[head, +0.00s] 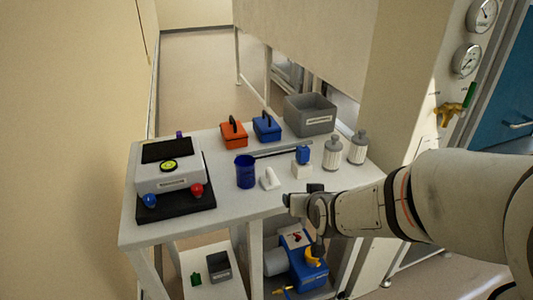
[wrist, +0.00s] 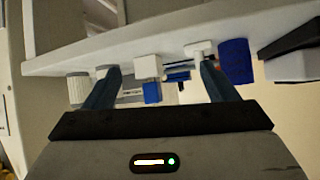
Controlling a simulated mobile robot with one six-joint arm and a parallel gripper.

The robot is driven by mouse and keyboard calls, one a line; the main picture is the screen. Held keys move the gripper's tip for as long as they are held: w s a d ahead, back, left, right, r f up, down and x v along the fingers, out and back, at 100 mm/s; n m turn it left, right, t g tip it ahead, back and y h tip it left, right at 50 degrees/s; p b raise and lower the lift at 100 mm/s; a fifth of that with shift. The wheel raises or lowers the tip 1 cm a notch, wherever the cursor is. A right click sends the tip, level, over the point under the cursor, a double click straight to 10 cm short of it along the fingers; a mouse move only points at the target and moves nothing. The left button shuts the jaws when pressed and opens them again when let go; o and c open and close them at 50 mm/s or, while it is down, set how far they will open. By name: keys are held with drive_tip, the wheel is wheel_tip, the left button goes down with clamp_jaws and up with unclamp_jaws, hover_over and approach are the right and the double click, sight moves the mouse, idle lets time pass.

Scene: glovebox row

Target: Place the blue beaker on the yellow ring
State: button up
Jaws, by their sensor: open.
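The blue beaker (head: 245,172) stands upright on the white table, near the middle. It also shows in the wrist view (wrist: 236,62), to the right of and beyond the right finger.
A white wedge-shaped piece (head: 269,179) stands just right of the beaker. A white block with a blue top (head: 302,162), two grey-white bottles (head: 333,152), a grey bin (head: 310,115) and orange (head: 234,134) and blue (head: 267,127) boxes stand farther right and back. Blue and red knobs front the device.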

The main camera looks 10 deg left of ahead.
drive_tip(key=a+t, duration=0.1)
drive_tip(key=a, duration=0.2)
drive_tip(key=w+a+f+t+y, duration=0.1)
drive_tip(key=a, duration=0.2)
drive_tip(key=a+n+t+y, duration=0.1)
drive_tip(key=a, duration=0.2)
drive_tip(key=shift+w+f+b, duration=0.2)
drive_tip(key=shift+w+b, duration=0.1)
drive_tip(key=shift+w, duration=0.1)
drive_tip(key=t+y, duration=0.1)
drive_tip(key=t, duration=0.2)
approach(247, 173)
drive_tip(key=w, duration=0.1)
drive_tip(key=w+f, duration=0.1)
drive_tip(key=shift+w+f+n, duration=0.25)
drive_tip(key=shift+w+n, duration=0.15)
drive_tip(key=shift+s+a+y, duration=0.1)
drive_tip(key=shift+a+y, duration=0.1)
drive_tip(key=shift+y, duration=0.3)
drive_tip(key=shift+a+r, duration=0.15)
drive_tip(key=x, duration=0.2)
drive_tip(key=p+x, duration=0.1)
drive_tip(key=x, duration=0.4)
drive_tip(key=shift+w+a+r+p, duration=0.15)
drive_tip(key=shift+w+r+p, duration=0.1)
drive_tip(key=shift+r+p, duration=0.1)
drive_tip(key=shift+c, duration=0.5)
drive_tip(key=c, duration=1)
